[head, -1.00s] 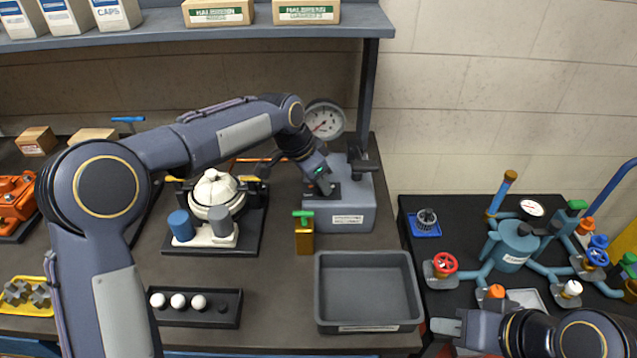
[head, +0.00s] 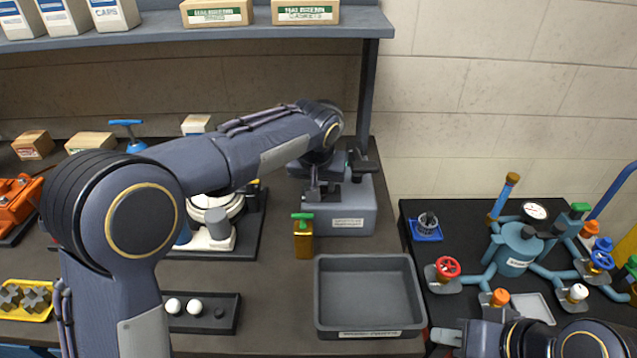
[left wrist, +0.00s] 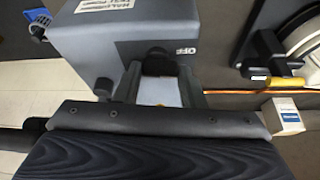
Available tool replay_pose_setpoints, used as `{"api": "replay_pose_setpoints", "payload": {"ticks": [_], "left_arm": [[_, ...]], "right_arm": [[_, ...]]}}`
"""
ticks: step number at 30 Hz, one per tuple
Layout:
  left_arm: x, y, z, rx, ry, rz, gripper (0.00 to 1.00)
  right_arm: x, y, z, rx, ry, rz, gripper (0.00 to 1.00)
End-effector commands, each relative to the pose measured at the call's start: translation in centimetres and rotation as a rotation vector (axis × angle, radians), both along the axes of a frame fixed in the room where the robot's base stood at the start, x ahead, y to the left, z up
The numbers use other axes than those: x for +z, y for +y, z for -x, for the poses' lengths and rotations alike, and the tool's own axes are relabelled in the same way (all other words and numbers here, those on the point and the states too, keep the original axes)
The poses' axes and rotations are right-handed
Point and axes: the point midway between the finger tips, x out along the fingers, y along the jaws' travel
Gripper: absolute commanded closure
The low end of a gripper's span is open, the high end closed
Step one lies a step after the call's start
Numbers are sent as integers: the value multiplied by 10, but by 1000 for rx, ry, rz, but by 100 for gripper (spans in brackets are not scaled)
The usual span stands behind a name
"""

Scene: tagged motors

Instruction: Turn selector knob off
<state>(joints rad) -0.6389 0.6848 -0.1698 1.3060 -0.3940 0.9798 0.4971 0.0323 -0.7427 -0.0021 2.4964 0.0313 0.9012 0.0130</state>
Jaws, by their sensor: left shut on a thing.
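The grey test box (head: 350,217) stands at the back right of the bench, with a white label on its front. In the left wrist view its face (left wrist: 120,50) carries the word OFF beside a black selector knob (left wrist: 157,62). My left gripper (head: 322,197) is at the left part of this box. In the left wrist view its fingers (left wrist: 160,82) stand on both sides of the knob, shut on it. The knob's pointer direction is hidden. My right gripper (head: 446,337) is at the lower right, away from the box; its finger gap is unclear.
A brass block with a green handle (head: 304,240) and an empty grey tray (head: 368,333) stand in front of the box. A white-topped pump (head: 218,243) is left, partly behind my arm. A blue valve assembly (head: 516,250) fills the right table.

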Motion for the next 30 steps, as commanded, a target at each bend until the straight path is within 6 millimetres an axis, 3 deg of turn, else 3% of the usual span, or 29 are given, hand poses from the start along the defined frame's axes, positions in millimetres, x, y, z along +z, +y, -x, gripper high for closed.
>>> {"api": "replay_pose_setpoints", "payload": {"ticks": [10,26,27,30], "left_arm": [[1,-1,0,137,-4,2,86],[1,-1,0,162,-3,2,86],[1,-1,0,162,-3,2,61],[1,-1,0,161,-2,2,48]], "right_arm": [[-1,0,0,0,0,0,67],[-1,0,0,0,0,0,67],[-1,0,0,0,0,0,67],[-1,0,0,0,0,0,67]]}}
